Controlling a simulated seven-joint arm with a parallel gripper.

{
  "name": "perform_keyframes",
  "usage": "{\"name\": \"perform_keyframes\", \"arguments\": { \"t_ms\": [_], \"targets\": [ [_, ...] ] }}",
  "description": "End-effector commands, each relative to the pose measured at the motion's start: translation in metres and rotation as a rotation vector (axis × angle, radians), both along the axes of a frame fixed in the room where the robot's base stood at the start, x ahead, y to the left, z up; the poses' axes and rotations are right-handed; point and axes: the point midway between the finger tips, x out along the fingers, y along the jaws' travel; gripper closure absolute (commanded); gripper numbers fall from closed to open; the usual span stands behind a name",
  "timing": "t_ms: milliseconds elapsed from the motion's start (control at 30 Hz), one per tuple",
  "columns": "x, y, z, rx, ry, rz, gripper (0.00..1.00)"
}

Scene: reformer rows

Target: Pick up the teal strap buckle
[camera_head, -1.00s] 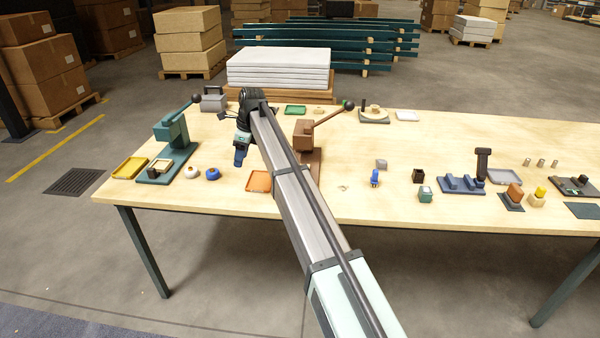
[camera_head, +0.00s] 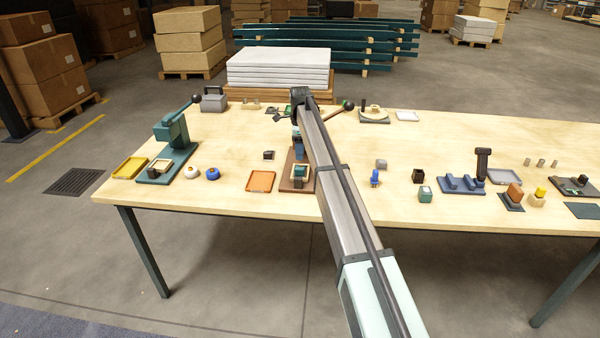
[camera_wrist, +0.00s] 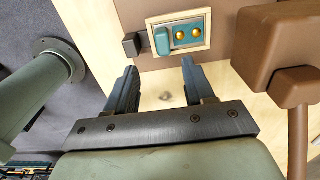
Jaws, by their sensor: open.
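A teal piece, which looks like the strap buckle (camera_wrist: 163,41), sits in a tan frame (camera_wrist: 206,47) beside a teal plate with two gold studs (camera_wrist: 188,34). In the head view the teal piece (camera_head: 300,171) shows in its tan frame on the brown press base (camera_head: 285,185); fine detail is too small there. My gripper (camera_wrist: 159,67) is open and empty in the wrist view, its fingertips short of the frame and apart from the buckle. In the head view my gripper (camera_head: 299,155) is over the brown press, behind the frame, and my arm hides part of the press.
The brown press head and lever (camera_wrist: 285,60) stand close on the right in the wrist view. A small dark block (camera_wrist: 131,45) lies beside the frame. An orange tray (camera_head: 261,181) is left of the press base. A teal press (camera_head: 172,140) stands farther left.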

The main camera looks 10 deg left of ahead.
Motion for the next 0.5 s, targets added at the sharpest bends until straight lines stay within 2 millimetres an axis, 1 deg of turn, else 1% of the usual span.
{"name": "perform_keyframes", "arguments": {
  "t_ms": [33,200,433,500],
  "targets": [
    [-0.001,0.0,-0.011,0.0,0.002,0.0,0.47],
    [0.0,0.0,-0.034,0.0,0.001,0.0,0.47],
    [0.001,0.001,-0.044,0.0,0.001,0.0,0.47],
    [0.002,0.001,-0.05,0.0,0.001,0.0,0.47]
  ]
}}
